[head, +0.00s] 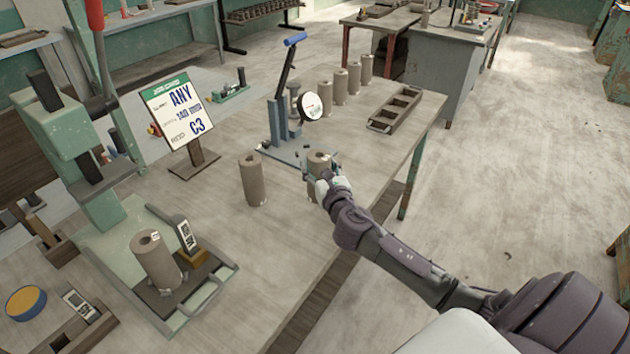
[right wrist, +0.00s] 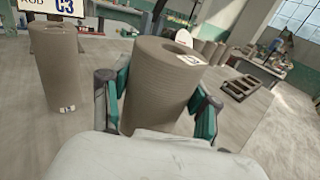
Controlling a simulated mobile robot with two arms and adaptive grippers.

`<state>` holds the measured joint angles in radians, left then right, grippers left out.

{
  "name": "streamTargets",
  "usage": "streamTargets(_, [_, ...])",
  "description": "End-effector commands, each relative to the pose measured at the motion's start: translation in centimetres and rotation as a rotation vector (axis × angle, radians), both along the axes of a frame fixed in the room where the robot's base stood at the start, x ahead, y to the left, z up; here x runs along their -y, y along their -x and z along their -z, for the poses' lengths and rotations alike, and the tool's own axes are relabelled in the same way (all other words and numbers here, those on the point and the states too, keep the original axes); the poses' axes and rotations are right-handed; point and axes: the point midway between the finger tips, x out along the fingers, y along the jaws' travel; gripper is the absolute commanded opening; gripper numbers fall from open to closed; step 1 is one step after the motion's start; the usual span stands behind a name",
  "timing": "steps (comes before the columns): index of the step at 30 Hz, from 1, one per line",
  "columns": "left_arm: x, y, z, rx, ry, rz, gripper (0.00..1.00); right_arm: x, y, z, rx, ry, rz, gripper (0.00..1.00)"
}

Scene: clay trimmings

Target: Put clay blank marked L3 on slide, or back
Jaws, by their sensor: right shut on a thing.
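My right gripper (head: 321,174) is shut on a brown-grey clay blank (head: 318,158), a hollow cylinder held upright beside the blue gauge stand. In the right wrist view the held blank (right wrist: 158,80) sits between the green-backed fingers; the white tag at its top rim is too small to read. A second blank (head: 253,182) stands free to its left and shows in the right wrist view (right wrist: 58,70). Another tagged blank (head: 157,262) stands on the dark plate of the green press's railed slide (head: 222,278). I cannot read L3 on any blank. My left gripper is out of view.
The blue gauge stand (head: 287,125) has a raised lever and round dial. Several blanks (head: 340,85) stand behind it, beside an empty slotted rack (head: 396,108). A sign (head: 180,112) reads ANY and C3. Bare tabletop lies between the free blank and the slide.

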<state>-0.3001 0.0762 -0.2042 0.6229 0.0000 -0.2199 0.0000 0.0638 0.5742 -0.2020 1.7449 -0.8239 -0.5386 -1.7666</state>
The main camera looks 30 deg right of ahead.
Motion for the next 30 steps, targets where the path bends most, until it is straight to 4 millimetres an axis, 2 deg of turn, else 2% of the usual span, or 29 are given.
streamTargets(5, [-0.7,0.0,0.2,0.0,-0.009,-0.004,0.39,-0.8,-0.6,0.6,0.004,0.002,-0.001,0.0])
streamTargets(12, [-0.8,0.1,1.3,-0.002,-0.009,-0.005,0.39,-0.8,-0.6,4.0,0.003,-0.001,0.0,0.0])
streamTargets(26, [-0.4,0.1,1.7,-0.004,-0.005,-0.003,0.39,-0.7,-0.6,4.8,0.004,0.002,0.0,0.0])
streamTargets(27, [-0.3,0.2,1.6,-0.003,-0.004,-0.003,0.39,-0.7,-0.6,4.9,0.0,0.001,0.0,0.64])
streamTargets(30, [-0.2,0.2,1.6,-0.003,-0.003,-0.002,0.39,-0.7,-0.5,4.9,0.0,0.001,0.0,0.81])
